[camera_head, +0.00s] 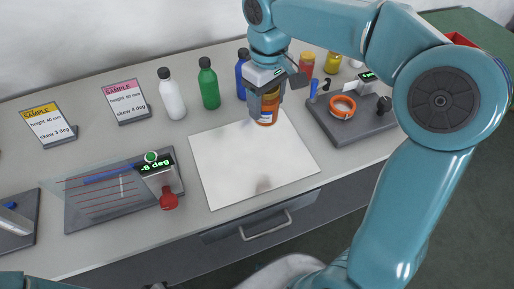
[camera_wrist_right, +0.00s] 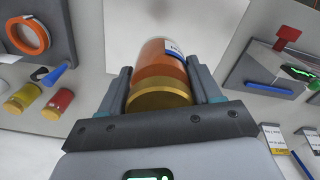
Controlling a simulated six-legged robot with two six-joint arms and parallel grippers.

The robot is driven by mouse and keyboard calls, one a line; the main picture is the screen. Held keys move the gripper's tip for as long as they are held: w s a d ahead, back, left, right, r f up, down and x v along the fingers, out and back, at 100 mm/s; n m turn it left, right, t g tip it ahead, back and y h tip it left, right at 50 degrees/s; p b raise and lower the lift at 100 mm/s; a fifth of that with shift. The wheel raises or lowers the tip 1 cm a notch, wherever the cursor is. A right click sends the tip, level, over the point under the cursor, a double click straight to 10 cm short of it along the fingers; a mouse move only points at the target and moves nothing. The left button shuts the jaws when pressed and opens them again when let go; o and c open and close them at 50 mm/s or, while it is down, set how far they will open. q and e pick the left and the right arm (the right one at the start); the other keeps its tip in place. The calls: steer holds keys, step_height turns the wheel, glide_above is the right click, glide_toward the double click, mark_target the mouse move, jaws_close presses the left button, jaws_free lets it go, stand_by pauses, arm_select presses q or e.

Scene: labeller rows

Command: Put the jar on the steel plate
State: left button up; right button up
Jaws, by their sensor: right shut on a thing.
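The orange jar (camera_head: 267,106) has a gold lid and a white and blue label. My right gripper (camera_head: 265,92) is shut on it from above, and the jar appears slightly tilted in the head view. In the right wrist view the jar (camera_wrist_right: 165,70) sits between the two fingers, lid towards the camera. The pale square plate (camera_head: 235,160), which I take as the steel plate, lies flat with a faint dark reflection on it. The jar shows over its far right edge; the gap below cannot be judged exactly. My left gripper is out of view.
White (camera_head: 171,97), green (camera_head: 209,86) and blue bottles stand behind the plate. A grey stand with an orange tape roll (camera_head: 342,106) is at right, near red and yellow jars. A grey lined board (camera_head: 90,205) with a display is at left. Two sample cards stand behind it.

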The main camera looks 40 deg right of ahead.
step_height(320, 180, down, 16)
steer(key=shift+s+d+r+b, duration=0.1)
steer(key=shift+s+r+b, duration=0.05)
steer(key=shift+r+b, duration=0.15)
steer(key=shift+d+f, duration=0.1)
steer(key=shift+f, duration=0.45)
steer(key=shift+r, duration=0.1)
steer(key=o, duration=1.3)
steer(key=shift+f, duration=0.2)
